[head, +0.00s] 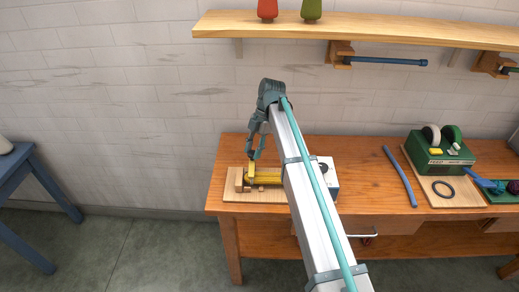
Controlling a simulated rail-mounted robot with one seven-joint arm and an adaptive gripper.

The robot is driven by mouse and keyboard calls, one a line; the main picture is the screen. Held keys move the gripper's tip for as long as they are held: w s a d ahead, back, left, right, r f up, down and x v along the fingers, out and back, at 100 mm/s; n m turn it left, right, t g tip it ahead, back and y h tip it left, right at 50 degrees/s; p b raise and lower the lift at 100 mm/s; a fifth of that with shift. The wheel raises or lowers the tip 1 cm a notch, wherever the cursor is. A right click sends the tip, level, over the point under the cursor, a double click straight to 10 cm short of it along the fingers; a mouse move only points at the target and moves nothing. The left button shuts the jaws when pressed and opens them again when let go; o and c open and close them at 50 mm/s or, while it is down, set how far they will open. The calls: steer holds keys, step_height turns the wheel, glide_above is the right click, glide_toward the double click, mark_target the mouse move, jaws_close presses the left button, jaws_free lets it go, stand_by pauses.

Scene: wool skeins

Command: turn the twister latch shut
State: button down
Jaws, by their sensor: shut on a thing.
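The twister stands on a pale wooden board (236,197) at the left end of the wooden table. It has a yellow body (266,179) lying along the board and a white housing (332,181) at its right, partly hidden behind my arm. A small yellow upright piece, seemingly the latch (251,169), stands at the left end of the body. My gripper (254,157) points down and is shut on this piece from above. The fingertips are small in this view, and the latch's exact turn cannot be told.
A wooden block (238,180) stands left of the yellow body. A blue rod (401,177) lies on the table right of my arm. A green machine (438,152) and a black ring (443,189) are farther right. A shelf (390,27) runs above the table.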

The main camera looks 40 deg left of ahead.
steer(key=c, duration=0.7)
jaws_free()
steer(key=shift+c, duration=0.2)
steer(key=v, duration=1.2)
